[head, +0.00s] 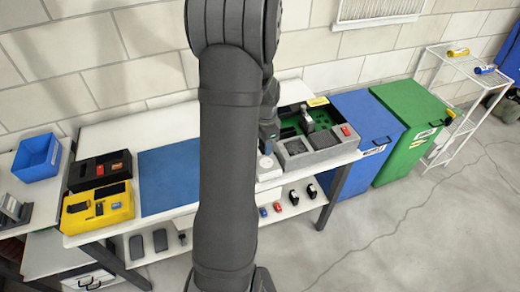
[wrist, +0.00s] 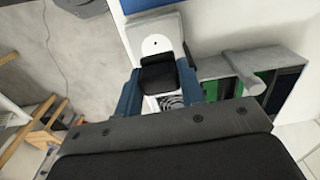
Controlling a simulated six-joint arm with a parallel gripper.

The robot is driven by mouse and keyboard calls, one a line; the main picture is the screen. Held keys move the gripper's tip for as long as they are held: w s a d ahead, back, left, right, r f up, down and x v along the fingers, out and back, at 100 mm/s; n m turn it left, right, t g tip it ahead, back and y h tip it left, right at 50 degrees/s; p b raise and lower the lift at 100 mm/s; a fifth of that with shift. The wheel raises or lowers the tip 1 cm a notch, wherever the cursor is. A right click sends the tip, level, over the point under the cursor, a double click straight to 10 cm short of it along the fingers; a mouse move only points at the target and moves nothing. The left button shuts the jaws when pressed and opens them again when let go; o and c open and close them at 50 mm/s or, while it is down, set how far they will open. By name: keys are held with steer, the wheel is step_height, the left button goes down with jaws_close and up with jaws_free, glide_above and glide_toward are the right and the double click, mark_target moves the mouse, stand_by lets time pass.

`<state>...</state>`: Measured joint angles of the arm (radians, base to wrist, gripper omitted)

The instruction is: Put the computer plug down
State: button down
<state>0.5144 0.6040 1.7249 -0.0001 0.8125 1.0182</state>
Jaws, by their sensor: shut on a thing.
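My gripper (wrist: 158,85) is shut on a black block-like piece, which I take to be the computer plug (wrist: 158,74), held between its two blue fingers in the wrist view. Just past the plug is a pale block with a white round top (wrist: 156,44). I cannot tell whether the plug touches it. In the head view, my gripper (head: 267,145) is over the right half of the white table, just above the white round piece (head: 265,164). The plug cannot be made out there, and my arm hides part of the table.
A blue mat (head: 168,178) lies left of my arm. A yellow case (head: 98,208) and a black case stand at the table's left end. A grey divided box (head: 320,152) with a green inside is close on the right. Blue (head: 365,125) and green (head: 408,130) bins stand beyond.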

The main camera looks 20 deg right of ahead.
steer(key=w+a+r+n, duration=0.4)
steer(key=w+a+n, duration=0.2)
steer(key=w+a, duration=0.3)
steer(key=w+a+r+n, duration=0.3)
steer(key=w+a+n, duration=0.3)
steer(key=a, duration=0.5)
steer(key=w+d+f+m, duration=0.3)
steer(key=d+m, duration=0.3)
steer(key=d, duration=0.4)
steer(key=w+d+f+m, duration=0.4)
steer(key=d+m, duration=0.2)
steer(key=d, duration=0.4)
step_height(320, 180, down, 9)
steer(key=shift+a+f, duration=0.15)
steer(key=shift+f, duration=0.05)
steer(key=shift+f, duration=0.15)
steer(key=shift+f, duration=0.5)
steer(key=c, duration=0.9)
jaws_free()
